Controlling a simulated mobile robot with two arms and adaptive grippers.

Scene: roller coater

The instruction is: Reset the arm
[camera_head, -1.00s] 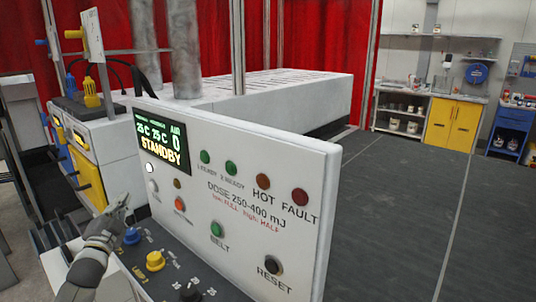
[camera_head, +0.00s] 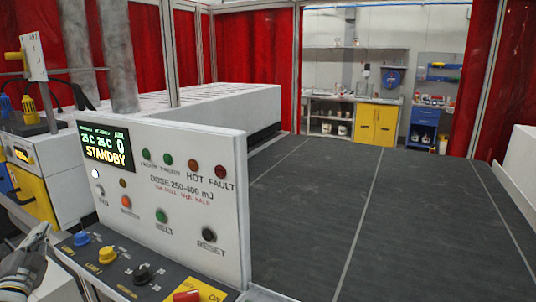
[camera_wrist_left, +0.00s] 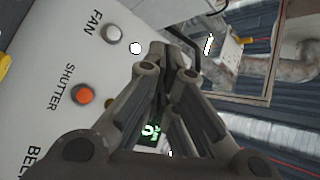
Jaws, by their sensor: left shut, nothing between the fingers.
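My left gripper (camera_head: 40,236) is at the lower left edge in the head view, beside the left end of the white control panel (camera_head: 222,152). In the left wrist view my left gripper (camera_wrist_left: 162,50) is shut and empty, in front of the panel face, with the white FAN button (camera_wrist_left: 113,33) and orange SHUTTER button (camera_wrist_left: 82,95) to its left. I cannot tell whether it touches the panel. My right gripper is not in view.
The display (camera_head: 106,148) reads STANDBY. Below it, the sloped console has blue (camera_head: 81,239) and yellow (camera_head: 107,254) knobs and a red switch (camera_head: 187,296). A yellow cabinet (camera_head: 376,125) stands at the back.

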